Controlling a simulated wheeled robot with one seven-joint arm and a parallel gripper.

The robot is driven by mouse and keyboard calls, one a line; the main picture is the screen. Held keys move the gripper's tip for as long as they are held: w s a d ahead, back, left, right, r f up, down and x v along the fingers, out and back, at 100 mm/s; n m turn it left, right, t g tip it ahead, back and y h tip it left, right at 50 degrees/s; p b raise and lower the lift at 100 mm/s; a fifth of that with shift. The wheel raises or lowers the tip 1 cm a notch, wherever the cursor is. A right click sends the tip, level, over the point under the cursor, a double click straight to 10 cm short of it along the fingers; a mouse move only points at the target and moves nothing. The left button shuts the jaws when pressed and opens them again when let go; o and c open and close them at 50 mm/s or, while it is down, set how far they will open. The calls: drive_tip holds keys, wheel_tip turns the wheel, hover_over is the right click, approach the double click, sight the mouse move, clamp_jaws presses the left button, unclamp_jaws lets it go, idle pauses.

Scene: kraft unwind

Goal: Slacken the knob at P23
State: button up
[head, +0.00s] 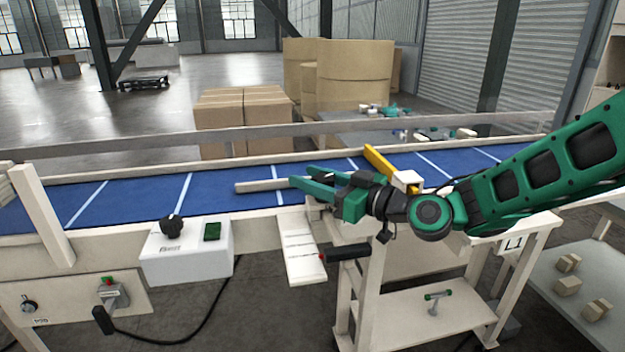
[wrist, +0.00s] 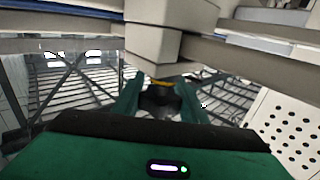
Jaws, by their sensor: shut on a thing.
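A dark round knob (head: 29,305) sits on the cream panel (head: 65,296) at the lower left, above a small label that seems to read P23. Another black knob (head: 172,226) stands on a white control box beside a green switch. My gripper (head: 296,181) is over the blue belt, well to the right of and above the panel. Its green fingers appear shut on a cream bar (head: 255,186) that sticks out leftward. In the wrist view the fingers (wrist: 160,92) show near a pale block (wrist: 154,48); the grip itself is unclear.
The conveyor (head: 140,195) has cream side rails. A lever box (head: 112,294) with a black handle and cable is right of the knob. A sloping white plate (head: 302,250) and black-handled lever (head: 346,253) project forward beside a cart (head: 420,305). A yellow bar (head: 378,160) crosses the belt.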

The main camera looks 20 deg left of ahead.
drive_tip(key=shift+d+f, duration=0.1)
drive_tip(key=shift+f, duration=0.1)
drive_tip(key=o, duration=1.1)
drive_tip(key=shift+r, duration=0.1)
drive_tip(key=shift+c, duration=0.2)
drive_tip(key=v, duration=1)
drive_tip(key=shift+d, duration=0.35)
drive_tip(key=shift+s, duration=0.1)
